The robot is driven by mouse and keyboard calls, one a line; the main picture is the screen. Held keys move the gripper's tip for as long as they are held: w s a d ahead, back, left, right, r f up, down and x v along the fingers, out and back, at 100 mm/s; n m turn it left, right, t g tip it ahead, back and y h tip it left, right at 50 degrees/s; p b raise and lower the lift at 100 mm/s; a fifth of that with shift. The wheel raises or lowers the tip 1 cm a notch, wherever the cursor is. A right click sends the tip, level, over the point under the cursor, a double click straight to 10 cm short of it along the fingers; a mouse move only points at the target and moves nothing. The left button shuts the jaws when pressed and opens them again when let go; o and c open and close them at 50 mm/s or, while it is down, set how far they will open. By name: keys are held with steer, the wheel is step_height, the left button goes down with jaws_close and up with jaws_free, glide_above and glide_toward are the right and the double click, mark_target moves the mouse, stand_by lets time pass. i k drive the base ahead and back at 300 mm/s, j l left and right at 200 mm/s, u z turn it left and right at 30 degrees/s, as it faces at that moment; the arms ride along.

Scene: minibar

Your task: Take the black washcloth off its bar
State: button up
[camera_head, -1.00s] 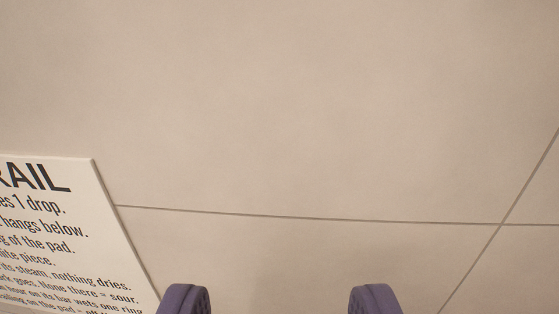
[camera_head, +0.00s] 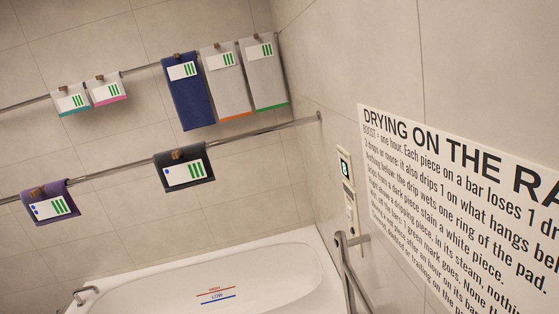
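The black washcloth (camera_head: 198,159) hangs over the lower metal bar (camera_head: 238,140), right of the bar's middle. A brown clip sits on its top, and a white tag with several green marks and blue dots is on its front. My gripper is not in view now, so its distance from the washcloth and its state cannot be seen.
A purple washcloth (camera_head: 50,207) hangs further left on the same bar. The upper bar (camera_head: 143,68) holds a navy towel (camera_head: 190,101), two pale towels and two small pale cloths. Below is a white bathtub (camera_head: 185,272). A sign (camera_head: 463,205), control panel (camera_head: 346,170) and metal handle (camera_head: 346,262) are at right.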

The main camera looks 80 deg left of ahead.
mark_target(183, 168)
steer(key=u, duration=2.65)
steer(key=i+j+z, duration=0.25)
steer(key=i+j, duration=0.2)
steer(key=i, duration=0.3)
steer(key=i+j+z, duration=0.25)
steer(key=i+j, duration=0.35)
steer(key=i, duration=0.15)
